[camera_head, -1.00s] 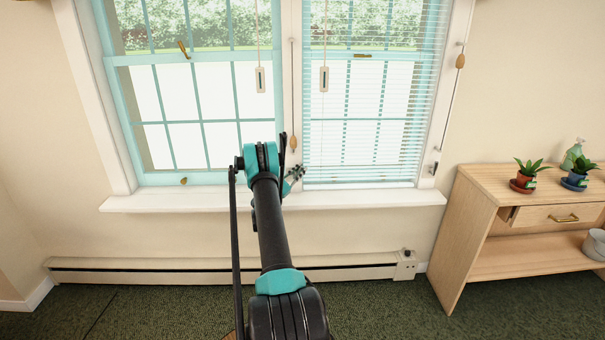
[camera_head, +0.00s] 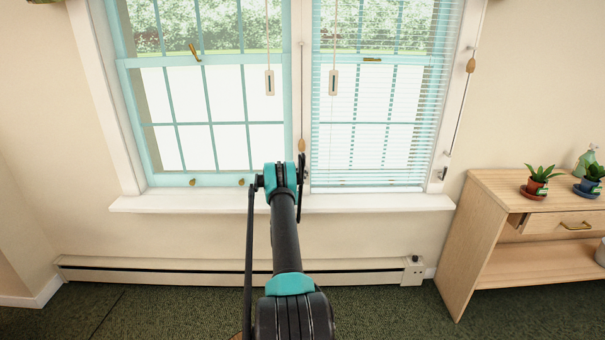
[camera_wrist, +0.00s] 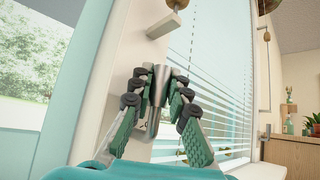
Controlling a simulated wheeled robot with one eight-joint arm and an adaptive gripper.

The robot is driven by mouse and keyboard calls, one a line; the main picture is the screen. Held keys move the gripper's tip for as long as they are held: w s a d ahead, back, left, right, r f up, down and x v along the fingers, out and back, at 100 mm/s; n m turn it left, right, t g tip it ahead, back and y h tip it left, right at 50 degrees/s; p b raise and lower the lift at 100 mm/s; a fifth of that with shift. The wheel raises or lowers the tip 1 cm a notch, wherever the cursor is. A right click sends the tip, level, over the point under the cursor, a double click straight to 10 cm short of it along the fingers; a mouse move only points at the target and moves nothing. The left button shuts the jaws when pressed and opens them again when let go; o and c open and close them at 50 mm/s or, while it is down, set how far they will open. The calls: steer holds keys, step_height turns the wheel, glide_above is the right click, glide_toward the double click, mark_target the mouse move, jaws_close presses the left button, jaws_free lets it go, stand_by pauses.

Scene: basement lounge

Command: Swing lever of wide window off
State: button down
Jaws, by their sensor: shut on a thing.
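The wide window (camera_head: 304,195) fills the wall ahead, with a clear left half and a blind over the right half. In the wrist view, my gripper (camera_wrist: 161,76) is shut on a grey metal lever (camera_wrist: 159,86) at the white centre post (camera_wrist: 115,70). The lever stands roughly upright between the green finger pads. Its mount is partly hidden by the fingers. In the head view, my arm hides most of the gripper and the held lever. A similar small lever (camera_head: 443,173) sits on the right frame, also in the wrist view (camera_wrist: 266,134).
A wooden cord knob (camera_head: 301,145) hangs at the centre post. Brass sash latches (camera_head: 194,51) are higher up. The sill (camera_head: 150,203) and baseboard heater (camera_head: 180,271) run below. A wooden cabinet (camera_head: 480,230) with plants stands right. The carpet at left is free.

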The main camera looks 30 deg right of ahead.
steer(key=shift+a, duration=0.1)
steer(key=c, duration=1.4)
jaws_free()
steer(key=shift+c, duration=0.2)
steer(key=shift+m+g, duration=0.3)
steer(key=shift+m, duration=0.1)
